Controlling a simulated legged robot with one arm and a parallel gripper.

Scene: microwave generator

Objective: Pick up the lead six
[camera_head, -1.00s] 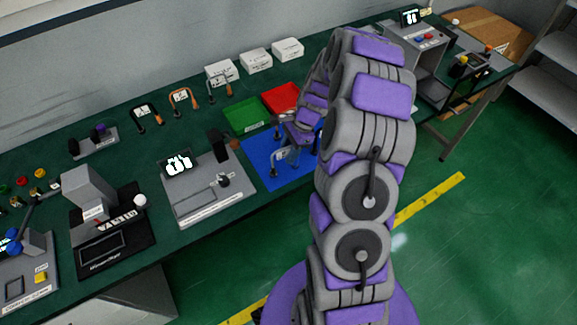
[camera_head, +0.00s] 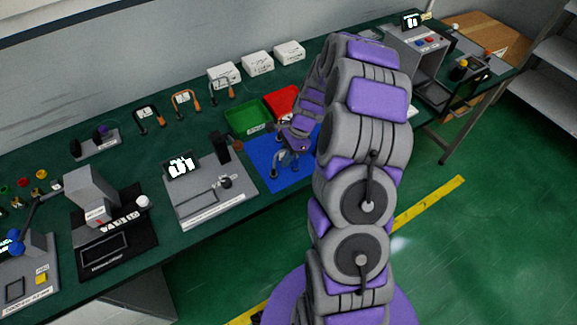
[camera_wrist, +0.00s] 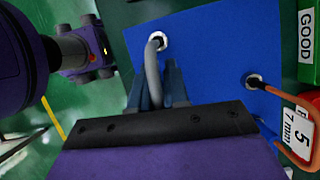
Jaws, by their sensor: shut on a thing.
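My gripper (camera_wrist: 160,75) is shut on a grey lead (camera_wrist: 153,65) low over the blue mat (camera_wrist: 205,35). The lead's pale ringed end (camera_wrist: 158,41) meets the mat; I cannot tell whether it touches. Its number label is hidden, so I cannot read whether it is six. An orange lead with a "5, 7 mm" label (camera_wrist: 298,139) is apart from my fingers, at the right of the wrist view.
A green tray (camera_head: 246,118) and a red tray (camera_head: 282,102) stand behind the mat. Several leads (camera_head: 184,101) and white boxes (camera_head: 257,63) are at the back. A grey device with a display (camera_head: 205,190) is just left of the mat.

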